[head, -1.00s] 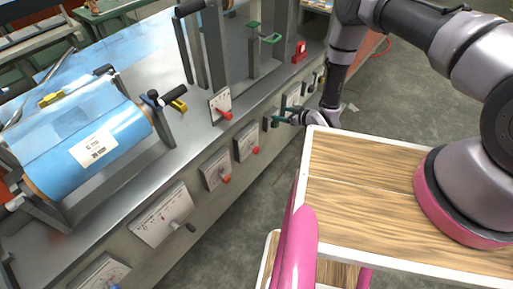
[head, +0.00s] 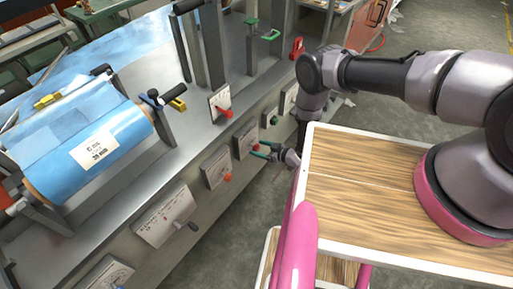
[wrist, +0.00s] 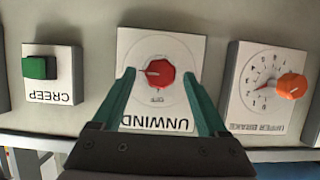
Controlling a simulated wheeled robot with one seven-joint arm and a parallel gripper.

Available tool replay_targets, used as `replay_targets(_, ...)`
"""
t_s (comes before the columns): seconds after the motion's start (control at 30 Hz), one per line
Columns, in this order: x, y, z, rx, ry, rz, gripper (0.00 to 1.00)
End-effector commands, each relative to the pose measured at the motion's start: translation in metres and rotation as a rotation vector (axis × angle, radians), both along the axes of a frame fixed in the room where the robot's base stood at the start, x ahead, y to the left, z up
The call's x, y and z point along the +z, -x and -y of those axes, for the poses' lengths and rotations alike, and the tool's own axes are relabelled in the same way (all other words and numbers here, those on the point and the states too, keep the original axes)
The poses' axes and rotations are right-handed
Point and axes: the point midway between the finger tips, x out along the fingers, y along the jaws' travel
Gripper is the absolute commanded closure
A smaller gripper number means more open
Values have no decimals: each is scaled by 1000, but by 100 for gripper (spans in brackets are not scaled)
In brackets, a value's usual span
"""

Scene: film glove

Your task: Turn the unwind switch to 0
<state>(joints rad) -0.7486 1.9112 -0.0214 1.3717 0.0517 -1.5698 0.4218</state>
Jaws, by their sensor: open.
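The unwind switch is a red knob (wrist: 157,73) on a white plate (wrist: 185,45) labelled UNWIND, upside down in the wrist view. A small dark mark on the knob points left in that view; the plate's position marks are too small to read apart from some lettering below the knob. My gripper (wrist: 158,85) is open, its two green fingers on either side of the knob, with gaps between them and it. In the head view, my gripper (head: 259,149) is at the machine's front panel, beside the red knob (head: 255,147).
A green CREEP button (wrist: 40,67) is left of the plate in the wrist view, and an orange UPPER BRAKE knob (wrist: 291,87) is to its right, close to a finger. The metal bench (head: 130,185) with a blue film roll (head: 80,150) stands at left in the head view.

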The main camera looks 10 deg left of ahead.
Motion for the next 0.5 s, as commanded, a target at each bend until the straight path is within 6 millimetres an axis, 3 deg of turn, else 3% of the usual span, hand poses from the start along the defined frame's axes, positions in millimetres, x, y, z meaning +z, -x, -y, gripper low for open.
replay_targets(0.2,-7,-6,-15,0,1,-1,24)
replay_targets(0.47,-8,-7,-17,0,1,-1,24)
replay_targets(0.5,-8,-7,-17,0,1,-1,28)
